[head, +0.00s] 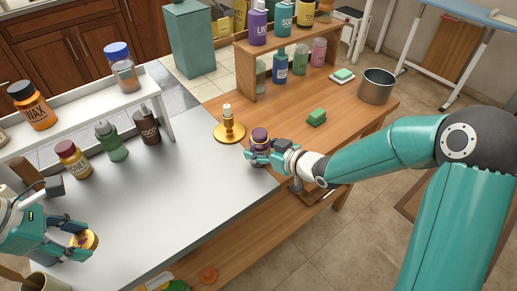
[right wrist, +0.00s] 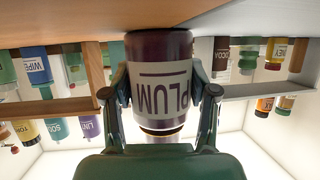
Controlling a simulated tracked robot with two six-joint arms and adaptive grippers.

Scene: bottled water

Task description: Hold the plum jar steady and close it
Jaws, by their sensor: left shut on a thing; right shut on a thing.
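The plum jar (head: 260,134) is dark purple with a white label, and stands upright near the corner where the grey tabletop meets the wooden one. My right gripper (head: 261,156) is shut around its body. The right wrist view shows the jar (right wrist: 160,85) upside down between both fingers, with a gold band near its mouth end. My left gripper (head: 84,240) is shut on a round gold lid (head: 88,238) over the grey tabletop at lower left, well apart from the jar. The fingers partly hide the lid.
A brass candlestick (head: 229,127) stands just behind the jar to the left. Several bottles stand by the white shelf (head: 85,98). The middle of the grey tabletop (head: 165,190) is clear.

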